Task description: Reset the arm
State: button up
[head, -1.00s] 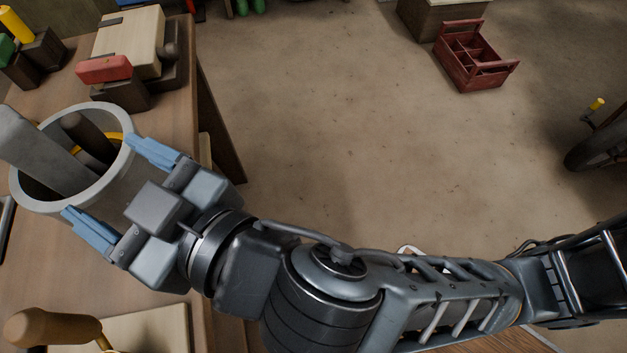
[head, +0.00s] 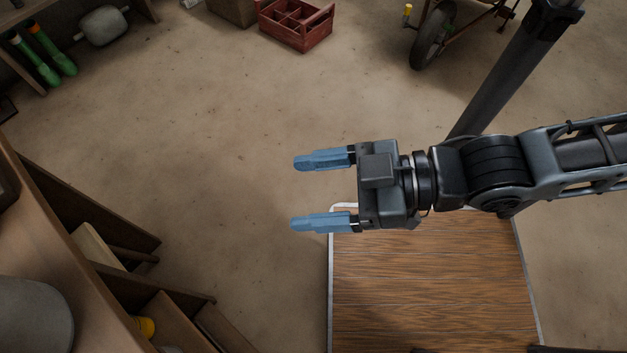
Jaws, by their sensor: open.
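My gripper (head: 308,191) is in the middle of the head view, with its two blue fingers spread apart and pointing left. Nothing is between the fingers. The arm reaches in from the right edge, and the gripper is over the floor, at the far left corner of a wood-planked platform (head: 430,290). It is well away from the workbench at the left.
A wooden workbench (head: 60,240) with open shelves runs along the left, a grey rounded container (head: 35,318) on it. A red divided crate (head: 297,28) and a wheel (head: 430,38) stand at the back. The floor between is clear.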

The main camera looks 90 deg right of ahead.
jog(key=shift+s+d+r, duration=0.1)
jog(key=shift+s, duration=0.15)
jog(key=shift+r+p, duration=0.9)
jog(key=shift+r, duration=0.05)
dwell(0.3)
